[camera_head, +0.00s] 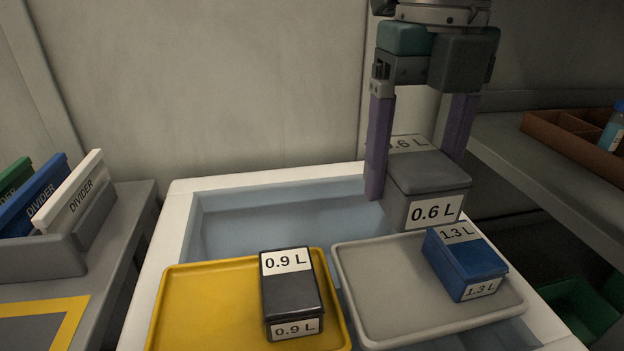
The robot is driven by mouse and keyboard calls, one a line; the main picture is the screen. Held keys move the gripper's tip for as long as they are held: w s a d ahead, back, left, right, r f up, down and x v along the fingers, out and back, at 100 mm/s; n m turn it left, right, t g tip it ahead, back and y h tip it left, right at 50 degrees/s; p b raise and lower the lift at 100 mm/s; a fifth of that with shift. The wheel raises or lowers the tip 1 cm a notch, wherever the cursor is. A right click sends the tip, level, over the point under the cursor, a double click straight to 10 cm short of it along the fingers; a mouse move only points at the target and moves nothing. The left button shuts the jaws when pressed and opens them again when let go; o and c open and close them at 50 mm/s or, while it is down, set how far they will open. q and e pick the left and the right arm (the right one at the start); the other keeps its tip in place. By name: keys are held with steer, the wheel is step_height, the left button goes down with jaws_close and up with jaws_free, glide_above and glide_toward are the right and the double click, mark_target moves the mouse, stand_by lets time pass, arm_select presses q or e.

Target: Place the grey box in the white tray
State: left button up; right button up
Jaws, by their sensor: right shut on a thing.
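The grey box (430,178), labelled 0.6 L, is held upright between the purple fingers of my right gripper (416,172). The gripper comes down from above and is shut on the box's sides. The box appears to hang over the back part of the white tray (385,300), behind a blue box; I cannot tell exactly how high. The white tray looks pale grey here and lies at the front right of a basin. My left gripper is not in view.
A blue box (466,264) labelled 1.3 L sits in the white tray's right side. A black box (292,292) labelled 0.9 L stands in the yellow tray (205,300). The white tray's left and front are bare. Dividers (75,195) stand at left; a shelf is at right.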

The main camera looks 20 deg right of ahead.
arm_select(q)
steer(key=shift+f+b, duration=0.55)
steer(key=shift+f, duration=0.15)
arm_select(e)
glide_above(387, 287)
step_height(387, 287, down, 8)
steer(key=shift+a+f, duration=0.1)
steer(key=shift+f, duration=0.1)
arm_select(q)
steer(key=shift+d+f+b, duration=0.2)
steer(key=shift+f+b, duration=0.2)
arm_select(e)
steer(key=shift+f, duration=2.45)
steer(key=o, duration=1.2)
steer(key=shift+f, duration=0.15)
steer(key=shift+o, duration=0.2)
arm_select(q)
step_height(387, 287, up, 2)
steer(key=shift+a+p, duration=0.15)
steer(key=shift+p, duration=0.85)
arm_select(e)
step_height(387, 287, up, 11)
steer(key=shift+r, duration=0.7)
